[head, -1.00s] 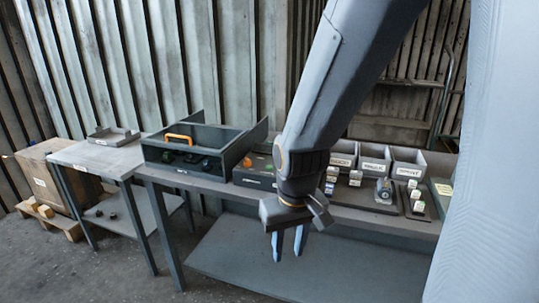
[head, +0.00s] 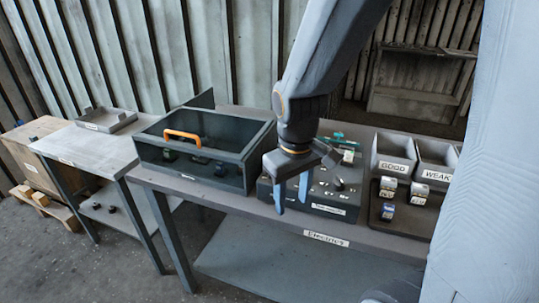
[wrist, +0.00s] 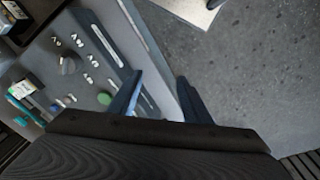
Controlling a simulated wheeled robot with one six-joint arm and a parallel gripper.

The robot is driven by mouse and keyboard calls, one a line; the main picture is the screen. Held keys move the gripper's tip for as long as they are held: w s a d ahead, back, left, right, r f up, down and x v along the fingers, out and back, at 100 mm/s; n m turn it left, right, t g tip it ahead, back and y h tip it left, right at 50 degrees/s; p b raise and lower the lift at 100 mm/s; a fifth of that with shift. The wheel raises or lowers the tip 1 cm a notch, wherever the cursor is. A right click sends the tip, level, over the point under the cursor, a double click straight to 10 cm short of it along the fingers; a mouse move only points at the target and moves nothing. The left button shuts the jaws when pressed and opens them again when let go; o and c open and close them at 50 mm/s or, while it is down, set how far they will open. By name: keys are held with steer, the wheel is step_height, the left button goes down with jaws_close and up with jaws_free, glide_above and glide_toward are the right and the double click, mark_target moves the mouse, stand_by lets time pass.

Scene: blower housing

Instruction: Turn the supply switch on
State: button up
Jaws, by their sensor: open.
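A dark control box (head: 345,197) with a front label stands on the bench in the head view. Its top panel (wrist: 120,62) in the wrist view carries a dark round knob (wrist: 69,64), a green button (wrist: 104,98) and several small white markings. The knob also shows in the head view (head: 338,183). I cannot tell which control is the supply switch or how it is set. My gripper (head: 291,200) is open and empty at the left front of the box. In the wrist view its fingers (wrist: 160,80) straddle the box's edge region, apart from the knob.
Bins labelled GOOD (head: 393,167) and WEAK (head: 434,177) stand right, with small labelled blocks in front. A side table (head: 90,147) is farther left. The floor in front is clear.

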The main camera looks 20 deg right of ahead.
steer(key=w+a+r+n+h, duration=0.1)
steer(key=w+r+n+h, duration=0.15)
steer(key=w+n, duration=0.5)
steer(key=w+a+r+n+h, duration=0.2)
steer(key=w+r+n, duration=0.2)
steer(key=w+n, duration=0.4)
steer(key=shift+n+g+y, duration=0.25)
steer(key=shift+n+g, duration=0.05)
steer(key=shift+n, duration=0.15)
steer(key=shift+s+x, duration=0.2)
steer(key=shift+x, duration=1.05)
steer(key=shift+s+x, duration=0.25)
steer(key=shift+x, duration=1)
steer(key=shift+s+x, duration=0.2)
steer(key=shift+x, duration=1)
steer(key=c, duration=1)
steer(key=shift+c, duration=0.2)
